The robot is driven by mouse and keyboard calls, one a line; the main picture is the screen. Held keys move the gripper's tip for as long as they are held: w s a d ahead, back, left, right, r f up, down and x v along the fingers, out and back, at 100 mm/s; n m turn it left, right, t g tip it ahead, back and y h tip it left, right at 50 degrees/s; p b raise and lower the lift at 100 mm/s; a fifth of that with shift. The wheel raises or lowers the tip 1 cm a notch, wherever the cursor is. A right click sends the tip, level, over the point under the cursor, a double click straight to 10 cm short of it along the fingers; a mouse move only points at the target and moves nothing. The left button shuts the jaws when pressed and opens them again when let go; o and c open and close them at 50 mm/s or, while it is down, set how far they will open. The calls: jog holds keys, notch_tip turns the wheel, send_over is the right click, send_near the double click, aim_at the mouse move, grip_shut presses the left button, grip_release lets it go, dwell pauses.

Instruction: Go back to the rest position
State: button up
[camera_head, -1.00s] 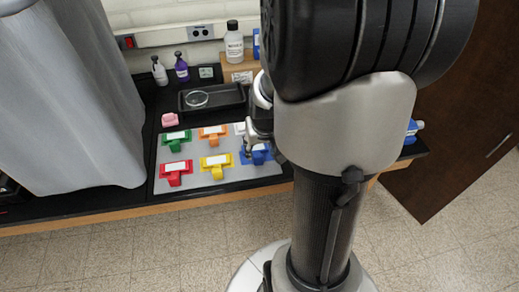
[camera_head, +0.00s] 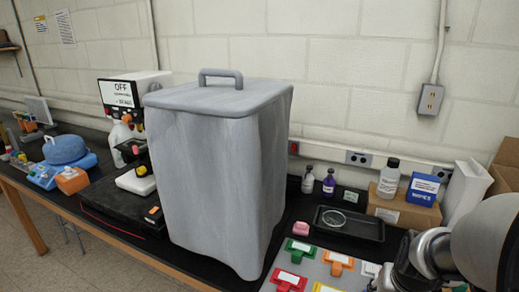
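My arm shows at the lower right of the head view. My gripper's fingers are not visible; the end of the arm is cut off by the bottom edge or hidden behind its own links, so what it holds is not shown. Coloured clips lie on a grey mat at the bottom edge: a green clip (camera_head: 300,249), an orange clip (camera_head: 338,262) and a red clip (camera_head: 289,280). A yellow clip (camera_head: 325,288) is mostly cut off below. My arm is to the right of these clips.
A large grey lidded container (camera_head: 215,170) stands on the black bench. A black tray (camera_head: 365,229) with a glass dish, small bottles (camera_head: 329,183) and a cardboard box (camera_head: 403,208) stand along the wall. A blue pot-like thing (camera_head: 65,150) is far left.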

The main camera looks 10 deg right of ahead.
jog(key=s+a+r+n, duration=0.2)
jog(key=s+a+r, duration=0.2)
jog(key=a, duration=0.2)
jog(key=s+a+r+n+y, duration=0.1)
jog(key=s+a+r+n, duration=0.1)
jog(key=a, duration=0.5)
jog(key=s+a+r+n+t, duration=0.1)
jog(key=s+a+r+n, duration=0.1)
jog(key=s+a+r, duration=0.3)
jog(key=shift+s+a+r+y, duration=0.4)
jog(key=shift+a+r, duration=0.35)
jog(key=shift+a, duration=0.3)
